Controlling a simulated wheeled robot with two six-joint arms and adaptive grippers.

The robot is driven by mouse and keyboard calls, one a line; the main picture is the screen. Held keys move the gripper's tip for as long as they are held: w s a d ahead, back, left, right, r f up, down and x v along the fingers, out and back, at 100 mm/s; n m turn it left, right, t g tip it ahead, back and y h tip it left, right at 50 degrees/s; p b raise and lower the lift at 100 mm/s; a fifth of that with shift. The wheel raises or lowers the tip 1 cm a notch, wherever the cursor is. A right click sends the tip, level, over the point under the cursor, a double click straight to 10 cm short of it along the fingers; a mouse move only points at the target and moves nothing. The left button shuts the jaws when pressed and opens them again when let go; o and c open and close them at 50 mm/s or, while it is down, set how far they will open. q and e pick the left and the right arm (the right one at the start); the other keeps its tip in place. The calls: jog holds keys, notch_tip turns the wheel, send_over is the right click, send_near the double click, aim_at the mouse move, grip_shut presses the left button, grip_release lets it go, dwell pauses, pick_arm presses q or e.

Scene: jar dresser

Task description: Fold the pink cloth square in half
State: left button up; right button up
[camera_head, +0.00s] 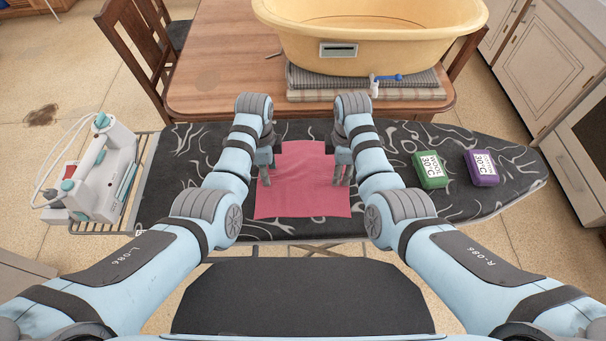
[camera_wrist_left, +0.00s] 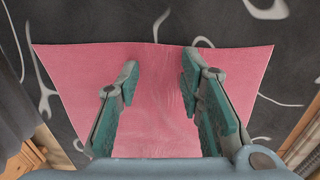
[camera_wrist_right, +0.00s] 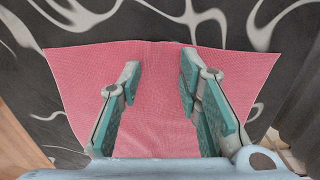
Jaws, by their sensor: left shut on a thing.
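The pink cloth square (camera_head: 303,195) lies spread on the dark patterned ironing board, between my two arms. It is mostly flat, with its far edge slightly uneven. My left gripper (camera_head: 266,174) is at the cloth's left side, pointing down; in the left wrist view (camera_wrist_left: 160,75) it is shut on the pink cloth, which shows small creases between the fingers. My right gripper (camera_head: 343,174) is over the cloth's right side, pointing down. In the right wrist view (camera_wrist_right: 160,75) its fingers are apart with cloth beneath. Both arms hide parts of the side edges in the head view.
The ironing board (camera_head: 400,213) has a green box (camera_head: 430,170) and a purple box (camera_head: 481,168) at right. A steam iron (camera_head: 103,172) stands at the left end. Behind is a wooden table (camera_head: 220,70) with a yellow tub (camera_head: 370,30) on folded cloths.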

pick_arm(q)
jog(key=shift+f, duration=0.2)
grip_shut()
pick_arm(e)
jog(key=shift+f, duration=0.15)
grip_shut()
pick_arm(q)
jog(key=shift+s, duration=0.1)
jog(key=shift+s+f, duration=0.1)
pick_arm(e)
jog(key=shift+f, duration=0.1)
dwell(0.4)
